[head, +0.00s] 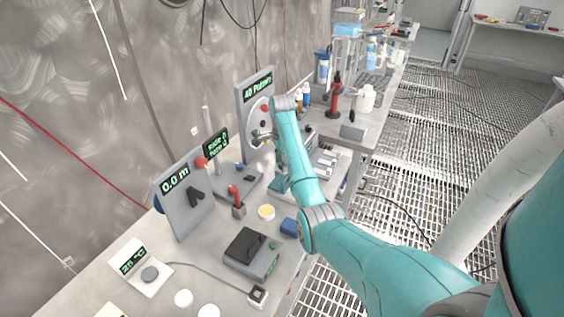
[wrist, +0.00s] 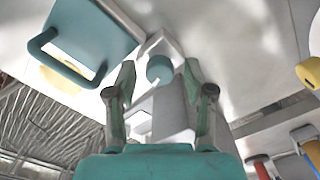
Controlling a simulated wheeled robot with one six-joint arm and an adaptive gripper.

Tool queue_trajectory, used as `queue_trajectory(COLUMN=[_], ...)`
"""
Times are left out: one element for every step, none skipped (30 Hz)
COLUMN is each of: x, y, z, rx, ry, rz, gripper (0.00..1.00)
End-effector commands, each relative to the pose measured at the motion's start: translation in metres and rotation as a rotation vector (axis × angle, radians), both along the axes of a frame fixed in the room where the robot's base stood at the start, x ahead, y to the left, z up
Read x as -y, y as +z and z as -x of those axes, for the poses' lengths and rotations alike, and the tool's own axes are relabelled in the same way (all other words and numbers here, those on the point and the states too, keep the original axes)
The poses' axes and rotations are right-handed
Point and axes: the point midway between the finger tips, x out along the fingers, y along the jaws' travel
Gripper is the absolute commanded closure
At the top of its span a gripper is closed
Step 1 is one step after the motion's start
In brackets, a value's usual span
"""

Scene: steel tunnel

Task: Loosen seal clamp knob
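A round teal knob (wrist: 160,68) sits on a pale grey clamp-like block (wrist: 172,108) in the wrist view. I take it for the seal clamp knob, but no label shows. My gripper (wrist: 158,76) is open, with one finger on each side of the knob. Gaps show between the fingers and the knob, so no grip shows. How far the knob lies beyond the fingertips is hard to tell. In the head view my teal arm reaches over the bench and hides most of the gripper and the clamp area.
A teal plate with a handle (wrist: 92,35) lies left of the fingers in the wrist view. A grated floor (head: 420,130) lies right of the bench.

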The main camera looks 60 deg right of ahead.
Motion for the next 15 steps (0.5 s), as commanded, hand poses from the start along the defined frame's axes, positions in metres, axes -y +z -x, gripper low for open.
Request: queue_trajectory(x=[0.0,0.0,0.0,0.0,0.0,0.0,0.0001,0.0001,0.0001,0.0001,0.0001,0.0001,0.0001,0.0001,0.0001], y=[0.0001,0.0001,0.0001,0.0001,0.0001,0.0001,0.0,0.0,0.0,0.0,0.0,0.0,0.0,0.0,-0.0001], z=[0.0,0.0,0.0,0.0,0.0,0.0,0.0001,0.0,0.0001,0.0,0.0,0.0,0.0,0.0,0.0], rx=[0.0,0.0,0.0,0.0,0.0,0.0,0.0,0.0,0.0,0.0,0.0,0.0,0.0,0.0,0.0], ry=[0.0,0.0,0.0,0.0,0.0,0.0,0.0,0.0,0.001,0.001,0.003,0.007,0.011,0.017,0.027], rz=[0.0,0.0,0.0,0.0,0.0,0.0,0.0,0.0,0.0,0.0,0.0,0.0,0.0,0.0,0.0], gripper=[0.64,0.72,0.82,0.89,0.97,1.0,1.0,1.0,1.0,1.0,1.0,1.0,1.0,1.0,1.0])
